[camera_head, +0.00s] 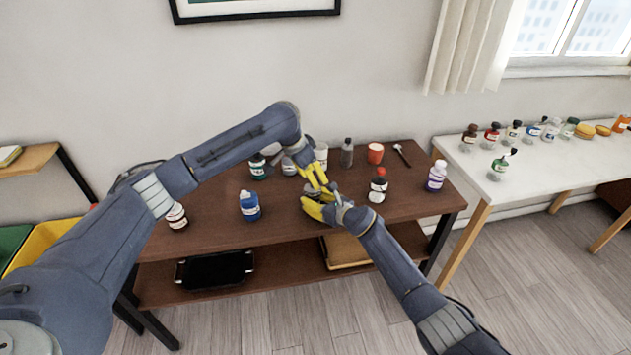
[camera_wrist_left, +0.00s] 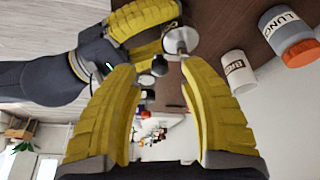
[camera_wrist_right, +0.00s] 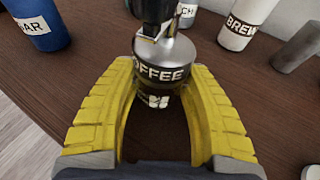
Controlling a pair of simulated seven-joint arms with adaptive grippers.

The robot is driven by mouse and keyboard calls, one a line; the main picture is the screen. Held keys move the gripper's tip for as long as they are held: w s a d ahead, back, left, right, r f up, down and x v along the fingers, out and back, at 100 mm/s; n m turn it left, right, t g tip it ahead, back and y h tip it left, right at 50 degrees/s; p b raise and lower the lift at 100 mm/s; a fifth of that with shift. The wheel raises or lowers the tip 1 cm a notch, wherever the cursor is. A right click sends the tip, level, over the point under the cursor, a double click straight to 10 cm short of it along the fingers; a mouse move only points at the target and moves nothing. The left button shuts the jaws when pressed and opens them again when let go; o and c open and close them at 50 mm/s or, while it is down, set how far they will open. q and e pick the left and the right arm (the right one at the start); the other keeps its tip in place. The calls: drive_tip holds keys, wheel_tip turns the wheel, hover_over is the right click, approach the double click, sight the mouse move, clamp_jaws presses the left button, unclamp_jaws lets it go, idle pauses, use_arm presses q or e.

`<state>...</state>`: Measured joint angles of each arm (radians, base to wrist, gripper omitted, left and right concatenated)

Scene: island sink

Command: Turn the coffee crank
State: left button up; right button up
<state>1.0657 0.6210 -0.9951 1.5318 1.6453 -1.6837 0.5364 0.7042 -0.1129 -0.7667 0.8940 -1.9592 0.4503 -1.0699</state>
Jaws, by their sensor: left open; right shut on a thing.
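The coffee grinder, a dark canister with a metal top and a "COFFEE" label (camera_wrist_right: 160,75), stands on the brown table. In the right wrist view it sits between the yellow fingers of my right gripper (camera_wrist_right: 160,115), which is shut on its body. In the head view my right gripper (camera_head: 316,206) reaches it from the front right. My left gripper (camera_head: 316,172) is open just above it. In the left wrist view the round metal top (camera_wrist_left: 181,40) and a dark crank knob (camera_wrist_left: 159,66) show ahead of the open left gripper (camera_wrist_left: 163,78). Whether its fingers touch the crank is unclear.
A blue jar (camera_head: 250,207) stands left of the grinder. A white BREW cup (camera_wrist_right: 246,22), a grey bottle (camera_head: 347,153) and a red cup (camera_head: 375,153) stand behind it. The front left tabletop has bare space.

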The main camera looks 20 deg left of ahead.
sight(310, 193)
use_arm(q)
drive_tip(key=shift+x, duration=1.25)
clamp_jaws()
